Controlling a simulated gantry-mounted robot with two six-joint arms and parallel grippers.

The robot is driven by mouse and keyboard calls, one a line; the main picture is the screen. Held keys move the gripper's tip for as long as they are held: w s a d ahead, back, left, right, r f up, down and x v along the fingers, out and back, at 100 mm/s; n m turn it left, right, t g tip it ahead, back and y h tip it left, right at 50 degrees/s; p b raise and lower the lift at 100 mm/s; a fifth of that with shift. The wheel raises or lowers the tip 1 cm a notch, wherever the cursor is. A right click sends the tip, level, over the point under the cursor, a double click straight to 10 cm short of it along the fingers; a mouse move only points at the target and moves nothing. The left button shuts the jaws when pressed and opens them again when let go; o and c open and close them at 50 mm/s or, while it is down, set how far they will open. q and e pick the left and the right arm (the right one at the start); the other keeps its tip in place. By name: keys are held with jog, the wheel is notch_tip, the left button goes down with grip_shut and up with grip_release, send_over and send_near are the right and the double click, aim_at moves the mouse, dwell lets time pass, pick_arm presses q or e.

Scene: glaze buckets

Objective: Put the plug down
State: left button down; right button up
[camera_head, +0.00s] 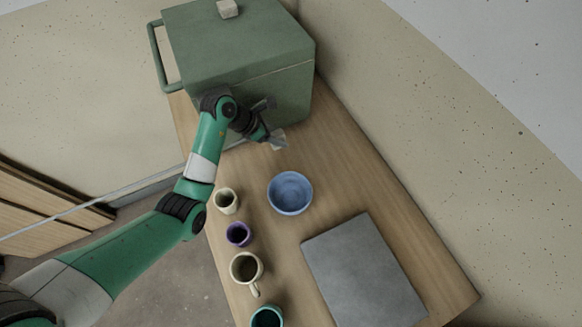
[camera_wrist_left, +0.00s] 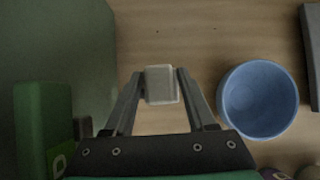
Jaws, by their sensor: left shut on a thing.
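The plug is a small pale block (camera_wrist_left: 161,85) between my left gripper's fingertips in the left wrist view. My left gripper (camera_head: 274,139) is shut on it, low over the wooden table beside the front of the green box. In the head view the plug is small and partly covered by the fingers. I cannot tell whether it touches the table. My right gripper is not in view.
A green box (camera_head: 285,95) stands at the back with a pale block (camera_head: 228,9) on top. A blue bowl (camera_head: 290,193) is just in front of the gripper. Several cups line the left edge, including a purple cup (camera_head: 238,234). A grey slab (camera_head: 365,275) lies front right.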

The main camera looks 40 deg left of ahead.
pick_arm(q)
notch_tip(320, 180, down, 3)
jog(key=shift+s+r+b, duration=0.15)
jog(key=shift+r+b, duration=0.05)
jog(key=shift+b, duration=0.2)
notch_tip(320, 180, down, 5)
jog(key=b, duration=0.2)
jog(key=shift+f+b, duration=0.2)
jog(key=shift+b, duration=0.2)
jog(key=shift+r, duration=0.15)
jog(key=shift+c, duration=1.1)
grip_release()
